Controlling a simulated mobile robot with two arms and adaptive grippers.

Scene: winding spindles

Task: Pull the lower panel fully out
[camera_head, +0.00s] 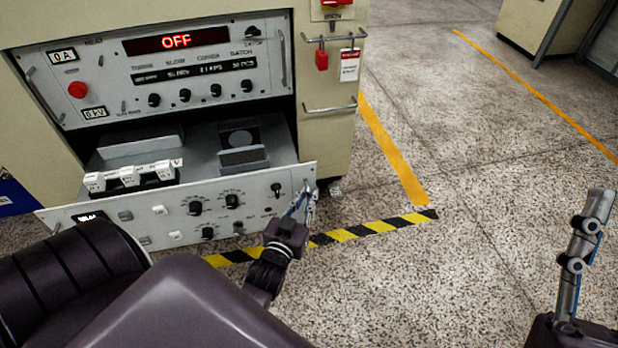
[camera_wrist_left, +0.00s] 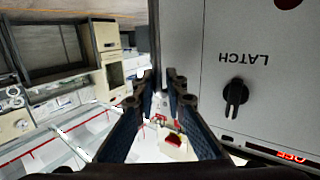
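The lower panel (camera_head: 150,222) is a grey front with knobs and buttons. It stands out from the cabinet like a drawer, with its grey top (camera_head: 195,150) and inner blocks showing. My left gripper (camera_head: 303,203) is at the panel's right end, at the handle there. In the left wrist view the left gripper's fingertips (camera_wrist_left: 164,82) are close together with a narrow gap. The handle is not clear between them, so I cannot tell whether they grip it. My right gripper (camera_head: 590,225) is at the far right over the floor, away from the panel, seen edge-on.
The upper panel (camera_head: 170,82) with a red OFF display sits above, inside the cabinet (camera_head: 330,130). White rocker switches (camera_head: 130,176) stand behind the lower panel's top edge. A yellow-black floor stripe (camera_head: 375,227) runs below. The floor to the right is clear.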

